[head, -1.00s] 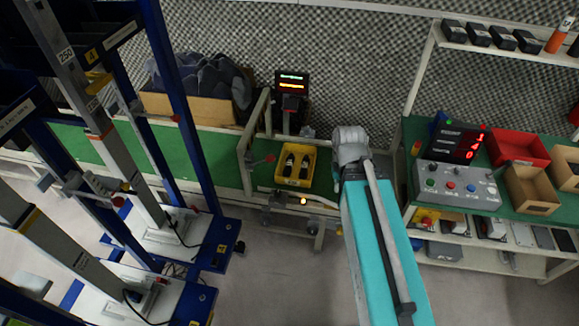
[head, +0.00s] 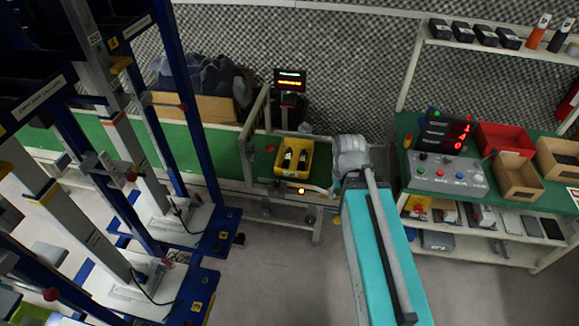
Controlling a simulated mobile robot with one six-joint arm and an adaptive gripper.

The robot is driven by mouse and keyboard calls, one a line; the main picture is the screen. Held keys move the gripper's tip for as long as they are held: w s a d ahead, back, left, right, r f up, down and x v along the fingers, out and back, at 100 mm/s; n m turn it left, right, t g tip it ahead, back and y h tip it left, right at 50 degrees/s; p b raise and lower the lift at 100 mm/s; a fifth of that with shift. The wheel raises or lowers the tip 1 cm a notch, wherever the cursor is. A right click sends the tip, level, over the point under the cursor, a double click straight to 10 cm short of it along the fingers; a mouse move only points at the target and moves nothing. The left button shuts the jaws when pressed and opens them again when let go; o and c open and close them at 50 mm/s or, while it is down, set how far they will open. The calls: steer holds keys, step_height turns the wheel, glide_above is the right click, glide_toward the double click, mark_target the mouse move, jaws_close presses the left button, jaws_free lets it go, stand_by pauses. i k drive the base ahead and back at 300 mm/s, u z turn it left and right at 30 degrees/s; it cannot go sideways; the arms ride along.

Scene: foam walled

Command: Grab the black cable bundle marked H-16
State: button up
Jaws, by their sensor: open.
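Two dark bundles with pale labels, left (head: 286,159) and right (head: 303,160), stand side by side in a yellow bin (head: 294,175). The labels are too small to read, so I cannot tell which one, if either, is H-16. The bin sits on the green bench beyond and left of my arm. My arm's teal link and grey joint show in the middle of the head view. My gripper itself does not show; the arm hides it or it is outside the picture.
Blue-framed stands (head: 190,130) with white bases fill the left. A lit display (head: 290,82) stands behind the bin. On the right, a shelf bench holds a button box (head: 447,176), a red bin (head: 505,140) and cardboard boxes (head: 515,177). Grey floor (head: 285,275) is clear in front.

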mark_target(288, 153)
steer(key=k, duration=0.3)
steer(key=u, duration=0.35)
steer(key=i, duration=1.3)
steer(key=z, duration=0.15)
